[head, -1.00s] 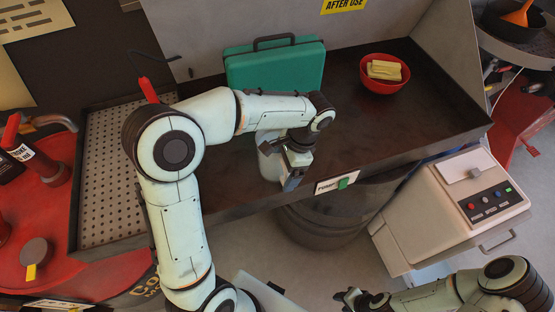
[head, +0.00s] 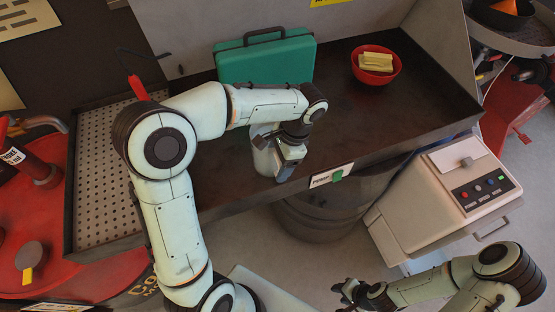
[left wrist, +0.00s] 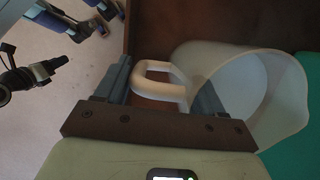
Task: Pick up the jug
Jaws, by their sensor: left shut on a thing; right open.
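The jug is a pale, translucent vessel with a loop handle. In the head view the jug (head: 262,150) is upright near the front edge of the dark metal basin, partly hidden by my left arm. My left gripper (head: 291,158) is at its right side. In the left wrist view the jug (left wrist: 262,95) shows its open mouth, and its handle lies between the fingers of my left gripper (left wrist: 160,88), which is shut on it. I cannot tell whether the jug's base touches the basin. My right gripper (head: 346,291) is open and empty, low in front of the basin.
A green case (head: 265,62) stands at the basin's back. A red bowl (head: 375,78) with yellow blocks is at the back right. A perforated panel (head: 103,170) is on the left. A grey drum (head: 320,218) is below the front edge, and a beige machine (head: 440,200) stands right.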

